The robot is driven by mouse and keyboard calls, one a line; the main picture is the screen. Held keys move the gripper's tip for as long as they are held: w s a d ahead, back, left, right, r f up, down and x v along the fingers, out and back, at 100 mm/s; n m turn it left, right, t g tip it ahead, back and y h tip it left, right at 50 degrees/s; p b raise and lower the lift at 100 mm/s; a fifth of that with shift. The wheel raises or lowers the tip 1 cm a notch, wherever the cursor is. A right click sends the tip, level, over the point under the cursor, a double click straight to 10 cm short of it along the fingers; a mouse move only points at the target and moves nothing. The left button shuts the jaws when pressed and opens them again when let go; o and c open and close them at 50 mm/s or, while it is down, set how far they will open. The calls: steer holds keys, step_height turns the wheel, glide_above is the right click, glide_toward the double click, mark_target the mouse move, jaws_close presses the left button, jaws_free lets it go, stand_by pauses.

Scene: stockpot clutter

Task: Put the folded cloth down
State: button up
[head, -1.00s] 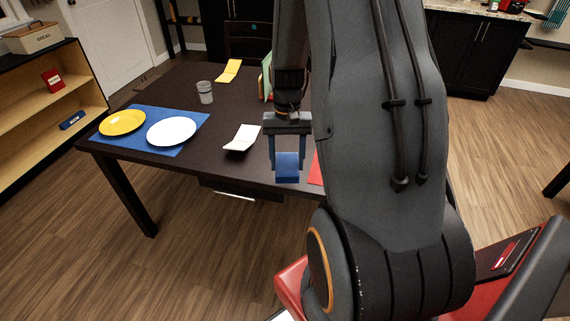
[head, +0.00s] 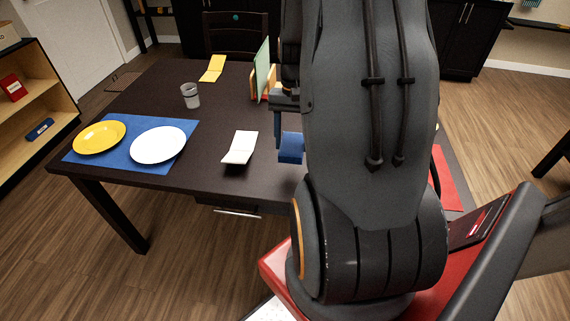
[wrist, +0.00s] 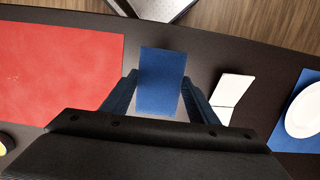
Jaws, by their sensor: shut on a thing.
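The folded cloth is blue; it shows beside my arm in the head view (head: 291,148) and between the fingers in the wrist view (wrist: 161,82). My gripper (wrist: 158,98) is shut on the cloth. In the head view my gripper (head: 284,122) is partly hidden behind my arm. The cloth is over the dark table (head: 215,160), near its front edge. I cannot tell how high it is above the top.
A red mat (wrist: 60,70) lies on one side of the cloth, a folded white card (wrist: 233,92) on the other. A blue mat (head: 75,154) holds a yellow plate (head: 99,137) and a white plate (head: 158,145). A grey cup (head: 190,95) stands farther back.

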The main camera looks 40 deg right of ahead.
steer(key=shift+s+d+f+p, duration=0.1)
steer(key=shift+f+p, duration=0.95)
steer(key=shift+f, duration=3.75)
steer(key=shift+f, duration=0.15)
steer(key=o, duration=1.1)
steer(key=r+b, duration=0.1)
steer(key=r, duration=0.3)
steer(key=d+r+b, duration=0.1)
steer(key=r, duration=0.3)
steer(key=w+r+b, duration=0.1)
steer(key=r, duration=0.3)
steer(key=shift+w+d+r, duration=0.1)
steer(key=shift+d, duration=0.05)
steer(key=s+a+r+n, duration=0.1)
steer(key=a+r+n, duration=0.1)
steer(key=a, duration=0.6)
steer(key=s+a+r+n+t+h, duration=0.1)
steer(key=a+n, duration=0.3)
steer(key=a, duration=0.5)
steer(key=s+a+r+n+t, duration=0.1)
steer(key=a+n, duration=0.3)
steer(key=a, duration=0.4)
steer(key=shift+s+a+r, duration=0.25)
steer(key=shift+s+r, duration=0.15)
steer(key=shift+r, duration=0.45)
